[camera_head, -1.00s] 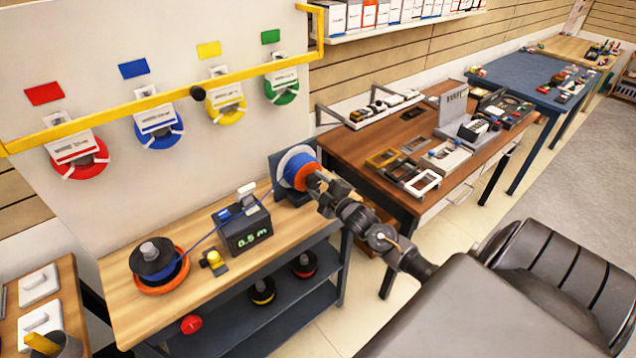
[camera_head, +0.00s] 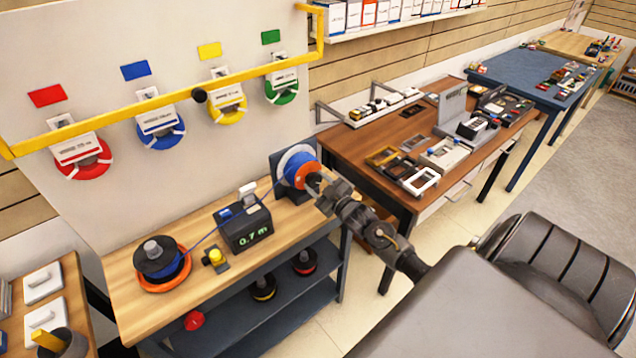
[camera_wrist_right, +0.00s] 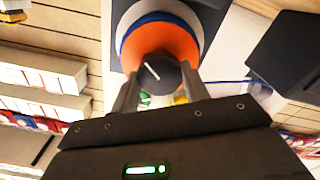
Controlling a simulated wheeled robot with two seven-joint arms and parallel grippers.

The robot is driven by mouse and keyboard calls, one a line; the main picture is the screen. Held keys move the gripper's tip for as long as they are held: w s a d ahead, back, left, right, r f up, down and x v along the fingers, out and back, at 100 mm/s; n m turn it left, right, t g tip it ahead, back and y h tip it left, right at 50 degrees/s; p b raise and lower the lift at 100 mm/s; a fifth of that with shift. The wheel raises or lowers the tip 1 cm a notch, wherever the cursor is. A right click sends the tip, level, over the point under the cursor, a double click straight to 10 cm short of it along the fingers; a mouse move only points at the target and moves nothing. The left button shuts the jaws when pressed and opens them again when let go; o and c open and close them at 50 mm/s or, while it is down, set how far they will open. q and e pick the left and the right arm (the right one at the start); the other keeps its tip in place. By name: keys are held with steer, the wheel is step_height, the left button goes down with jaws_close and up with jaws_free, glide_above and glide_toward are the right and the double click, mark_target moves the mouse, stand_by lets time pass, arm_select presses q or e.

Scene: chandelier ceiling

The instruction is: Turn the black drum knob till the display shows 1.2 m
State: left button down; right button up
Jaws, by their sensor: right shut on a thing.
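The drum (camera_head: 298,168), with an orange face and blue wire on it, is mounted at the right end of the wooden bench. Its black knob (camera_wrist_right: 160,76), with a white line, sits between the fingers of my right gripper (camera_wrist_right: 158,92) in the right wrist view, and the gripper is shut on it. In the head view my right gripper (camera_head: 318,184) covers the knob. The black display box (camera_head: 245,228) reads 0.7 m in green. A blue wire runs from the black spool (camera_head: 158,258) at the left past the box to the drum. My left gripper is not in view.
A small yellow button (camera_head: 216,257) stands in front of the display box. A yellow rail (camera_head: 170,97) crosses the board above, with several coloured wire rolls hanging there. A brown table (camera_head: 350,150) with boxes and devices stands right of the bench.

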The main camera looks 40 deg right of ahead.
stand_by(0.3)
steer(key=o, duration=1)
steer(key=shift+s+a+b, duration=0.1)
steer(key=shift+s+b, duration=1.4)
steer(key=shift+s, duration=3.95)
